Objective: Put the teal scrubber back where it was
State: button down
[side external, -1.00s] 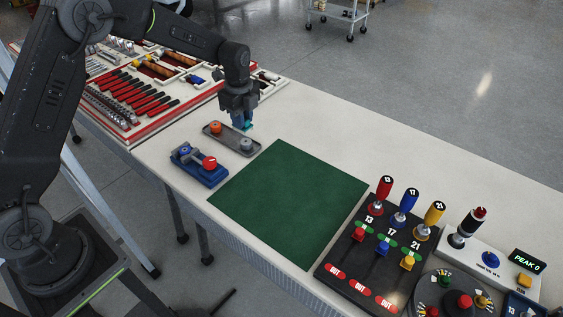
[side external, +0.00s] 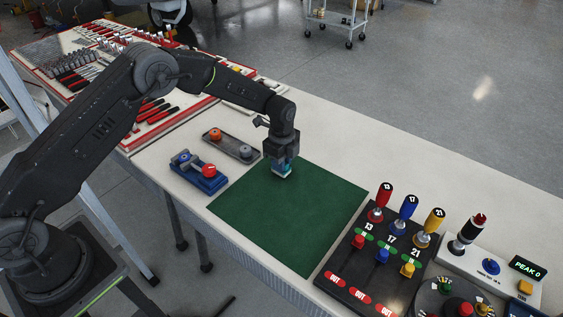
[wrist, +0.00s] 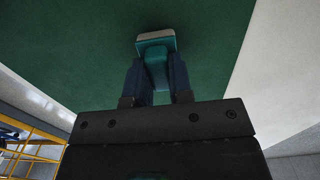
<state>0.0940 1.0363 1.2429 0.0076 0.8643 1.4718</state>
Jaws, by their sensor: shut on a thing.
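The teal scrubber (side external: 283,170) is held in my gripper (side external: 282,162) over the far part of the green mat (side external: 290,216). In the wrist view, the scrubber (wrist: 156,62) has a teal body and a pale pad at its far end. My gripper (wrist: 156,78) is shut on its teal body, one finger on each side. I cannot tell whether the pad touches the mat. A grey tray (side external: 230,146) beyond the mat's left corner holds an orange-topped piece (side external: 215,135) and a grey piece (side external: 246,151).
A blue fixture with a red knob (side external: 200,172) stands left of the mat. A black panel with coloured handles (side external: 375,262) stands at its right. A red-edged tool tray (side external: 150,125) lies at the back left. The table right of my gripper is clear.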

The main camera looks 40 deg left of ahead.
jog(key=shift+f, duration=0.25)
jog(key=c, duration=1)
grip_release()
jog(key=shift+f, duration=0.1)
notch_tip(320, 180, up, 12)
jog(key=s+a+r+n+t, duration=0.3)
jog(key=s+r+n, duration=0.5)
jog(key=s+r, duration=0.7)
jog(key=s+r+n+t, duration=0.1)
jog(key=s+n, duration=0.2)
jog(key=s, duration=0.3)
jog(key=s+a+r+n, duration=0.1)
jog(key=s+n, duration=0.2)
jog(key=s, duration=0.3)
jog(key=s+a+r+n+t, duration=0.1)
jog(key=s+n, duration=0.3)
jog(key=s, duration=0.3)
jog(key=shift+t, duration=0.3)
